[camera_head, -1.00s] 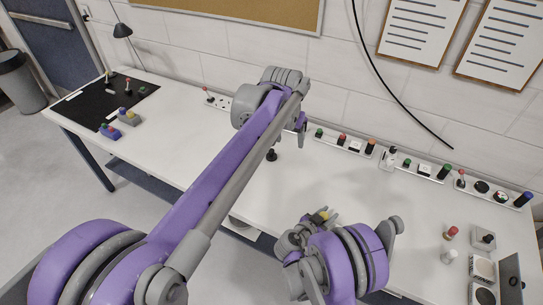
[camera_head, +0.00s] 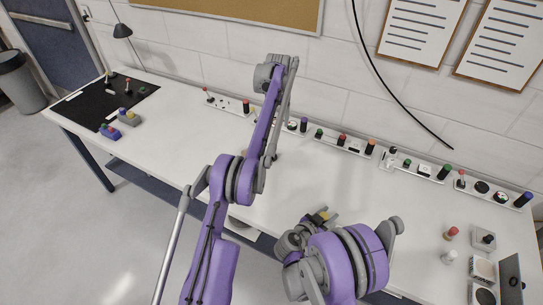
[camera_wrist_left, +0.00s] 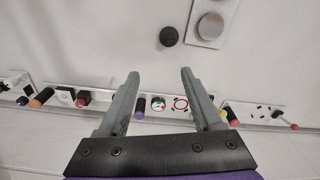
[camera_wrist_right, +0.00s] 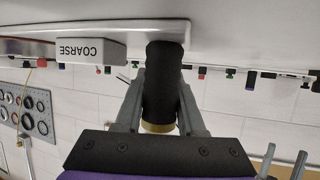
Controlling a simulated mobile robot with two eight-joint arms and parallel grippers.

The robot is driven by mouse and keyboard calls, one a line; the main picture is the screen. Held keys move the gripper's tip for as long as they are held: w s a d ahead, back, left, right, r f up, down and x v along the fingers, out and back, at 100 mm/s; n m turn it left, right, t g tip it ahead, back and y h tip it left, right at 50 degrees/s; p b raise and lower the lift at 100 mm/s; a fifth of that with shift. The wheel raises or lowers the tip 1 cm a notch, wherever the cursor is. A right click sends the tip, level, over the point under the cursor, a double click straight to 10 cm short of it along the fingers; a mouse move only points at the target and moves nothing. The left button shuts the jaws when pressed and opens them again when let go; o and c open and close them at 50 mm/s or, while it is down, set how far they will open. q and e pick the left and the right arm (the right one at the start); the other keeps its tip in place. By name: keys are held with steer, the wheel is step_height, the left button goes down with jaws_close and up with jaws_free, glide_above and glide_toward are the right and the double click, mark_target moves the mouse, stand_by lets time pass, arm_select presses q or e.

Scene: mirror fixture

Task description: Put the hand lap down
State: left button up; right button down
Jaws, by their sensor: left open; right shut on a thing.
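The right wrist view shows a dark cylinder with a brass end, apparently the hand lap (camera_wrist_right: 161,85). My right gripper (camera_wrist_right: 158,92) is shut around it. The cylinder's far dark end overlaps a pale plate (camera_wrist_right: 178,33) beside a white block lettered COARSE (camera_wrist_right: 90,50); I cannot tell whether it touches.
The white table (camera_head: 180,140) has open room at centre. Strips of coloured knobs (camera_head: 345,143) line the back wall. A black mat (camera_head: 105,100) with small items lies at the far left. A laptop-like dark panel (camera_head: 510,280) and small boxes stand at the right.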

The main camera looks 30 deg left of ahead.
arm_select(q)
glide_above(272, 150)
step_height(272, 150, down, 5)
steer(key=shift+g, duration=0.3)
step_height(272, 150, down, 12)
steer(key=shift+a+f, duration=0.1)
jaws_close()
stand_by(0.5)
